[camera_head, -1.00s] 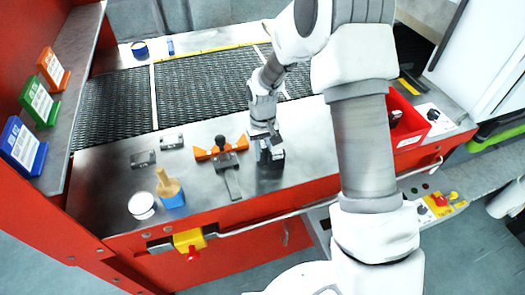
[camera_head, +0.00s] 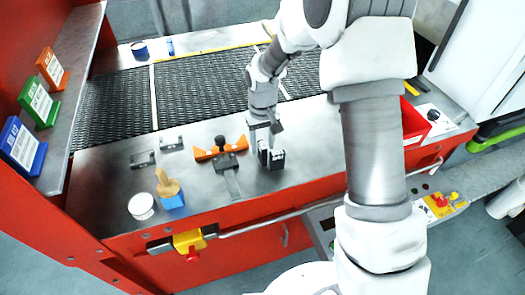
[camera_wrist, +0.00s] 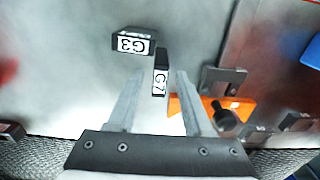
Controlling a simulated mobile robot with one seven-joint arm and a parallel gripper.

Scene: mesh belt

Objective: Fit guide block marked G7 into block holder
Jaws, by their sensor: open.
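The guide block marked G7 (camera_wrist: 160,83) is dark with a white label. It stands on the steel table beside a similar block marked G3 (camera_wrist: 129,44). In the head view, G7 (camera_head: 263,152) is left of G3 (camera_head: 277,160). My gripper (camera_wrist: 160,72) is open; in the wrist view G7 appears between its fingertips, with a gap on each side. The gripper (camera_head: 267,138) points down over the blocks in the head view. A grey slotted fixture, likely the block holder (camera_head: 226,161), lies to their left beside an orange piece with a black knob (camera_head: 220,141).
Two small grey metal pieces (camera_head: 142,159) (camera_head: 172,143), a wooden-handled brush (camera_head: 168,185) and a white round tin (camera_head: 142,206) lie on the left of the table. The mesh belt (camera_head: 200,92) runs behind. A red bin (camera_head: 413,125) stands at right.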

